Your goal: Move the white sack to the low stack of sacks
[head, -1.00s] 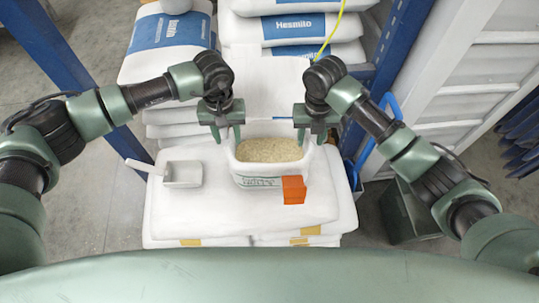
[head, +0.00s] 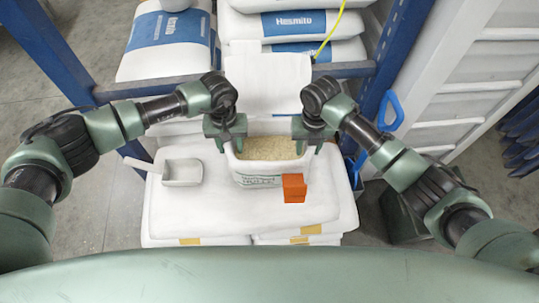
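A white open-topped sack or tub (head: 258,172) with green print holds pale grain and stands upright on a low stack of white sacks (head: 215,220). My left gripper (head: 229,148) is at its left rim and my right gripper (head: 306,145) at its right rim. The fingers reach down at the rim on each side. Their tips are partly hidden, so I cannot tell whether they are closed on it. A plain white sack or sheet (head: 268,85) shows behind, at the blue beam.
Blue rack posts and a beam (head: 130,88) stand behind. Printed sacks (head: 300,24) are stacked at the back. A dark bin (head: 405,212) stands on the floor at right.

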